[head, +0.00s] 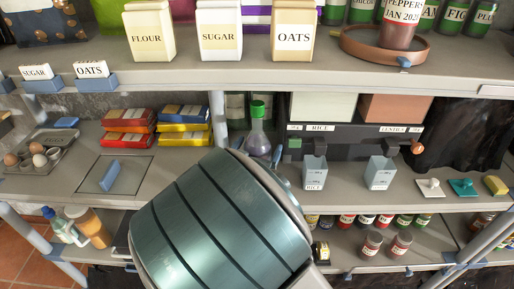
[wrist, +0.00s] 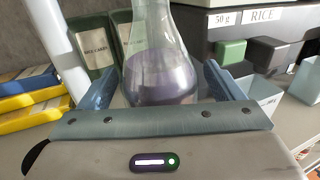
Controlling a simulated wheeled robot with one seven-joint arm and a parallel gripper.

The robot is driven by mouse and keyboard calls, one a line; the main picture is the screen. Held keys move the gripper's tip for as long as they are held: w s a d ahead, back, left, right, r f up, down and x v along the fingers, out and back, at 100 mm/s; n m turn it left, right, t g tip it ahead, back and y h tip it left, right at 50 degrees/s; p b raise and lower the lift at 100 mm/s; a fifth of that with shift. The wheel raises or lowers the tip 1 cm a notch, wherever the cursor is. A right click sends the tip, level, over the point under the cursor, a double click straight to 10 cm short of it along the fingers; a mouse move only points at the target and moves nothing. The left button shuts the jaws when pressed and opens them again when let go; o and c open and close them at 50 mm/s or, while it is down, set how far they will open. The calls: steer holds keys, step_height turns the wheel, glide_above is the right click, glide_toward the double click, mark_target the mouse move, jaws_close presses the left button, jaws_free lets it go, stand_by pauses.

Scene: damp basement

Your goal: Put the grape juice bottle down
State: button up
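The grape juice bottle (head: 258,138) is clear, with purple liquid and a green cap. It is upright at the middle shelf, left of the dark bin unit, with its base hidden behind my arm. In the wrist view the bottle (wrist: 160,75) is between the two blue fingers of my gripper (wrist: 161,72). A narrow gap shows on each side between finger and glass, so the gripper looks open around it. The wrist housing hides the bottle's bottom, so I cannot tell whether it touches the shelf.
Rice cake packs (wrist: 100,45) stand behind the bottle. Yellow and red packets (head: 183,125) lie to the left. The dark rice and lentils unit (head: 345,140) and two small blue-grey cups (head: 314,172) are to the right. The upper shelf (head: 200,75) runs above.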

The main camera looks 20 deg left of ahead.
steer(key=shift+r, duration=0.2)
steer(key=s, duration=1.2)
steer(key=w+d+f+m+g+h, duration=0.15)
steer(key=d+m+g+h, duration=0.4)
steer(key=d, duration=0.55)
steer(key=d+f+m+g+h, duration=0.2)
steer(key=d+m+g, duration=0.4)
steer(key=d+m, duration=0.4)
steer(key=s+d+r+m+g+y, duration=0.3)
steer(key=s+d+m+y, duration=0.5)
steer(key=m, duration=1.1)
steer(key=shift+s+d+r+y+b, duration=0.15)
steer(key=shift+s+d+y+b, duration=0.15)
steer(key=shift+s+y+b, duration=0.25)
steer(key=shift+m+g, duration=0.25)
